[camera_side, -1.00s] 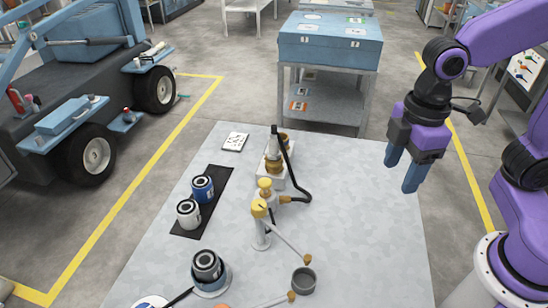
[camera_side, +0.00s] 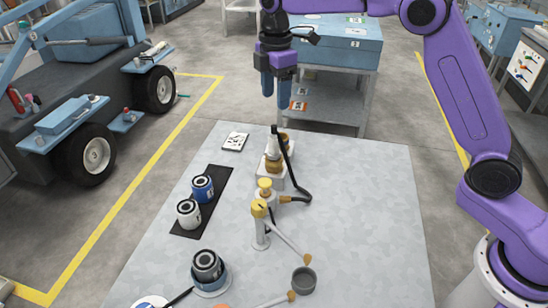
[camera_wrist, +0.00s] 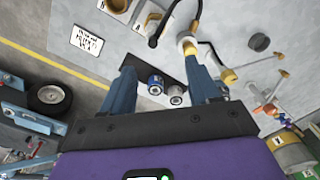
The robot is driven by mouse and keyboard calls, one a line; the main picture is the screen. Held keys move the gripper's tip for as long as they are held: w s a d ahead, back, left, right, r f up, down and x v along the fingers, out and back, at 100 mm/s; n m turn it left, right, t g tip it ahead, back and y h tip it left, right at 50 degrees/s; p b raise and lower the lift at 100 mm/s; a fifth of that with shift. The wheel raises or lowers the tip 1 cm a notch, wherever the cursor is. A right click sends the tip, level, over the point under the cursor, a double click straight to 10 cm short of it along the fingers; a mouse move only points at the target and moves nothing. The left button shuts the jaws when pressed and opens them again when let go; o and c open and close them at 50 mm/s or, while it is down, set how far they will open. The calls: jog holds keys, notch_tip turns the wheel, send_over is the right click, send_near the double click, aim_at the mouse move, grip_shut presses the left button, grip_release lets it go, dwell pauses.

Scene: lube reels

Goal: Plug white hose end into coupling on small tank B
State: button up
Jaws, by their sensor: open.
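My gripper (camera_side: 275,101) hangs high above the far end of the table, with its two blue fingers apart and empty. In the wrist view my gripper (camera_wrist: 160,64) has a finger on each side, with nothing between the tips. A slim pale hose-like piece (camera_side: 286,241) with a brass end (camera_side: 307,258) leads from a yellow-topped post (camera_side: 260,229). A second brass end (camera_side: 291,296) lies near the front edge. White fittings with brass collars (camera_side: 273,165) stand at mid-table.
A black hose (camera_side: 304,180) loops beside the fittings. Blue (camera_side: 202,188) and white (camera_side: 188,213) cans stand on a dark mat at left. The table's right side (camera_side: 370,200) is clear.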

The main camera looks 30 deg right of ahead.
aim_at(274, 148)
jog(key=f, duration=1.1)
jog(key=w+f, duration=0.1)
jog(key=f, duration=0.5)
jog(key=shift+d+f, duration=0.2)
jog(key=shift+f, duration=0.1)
grip_shut()
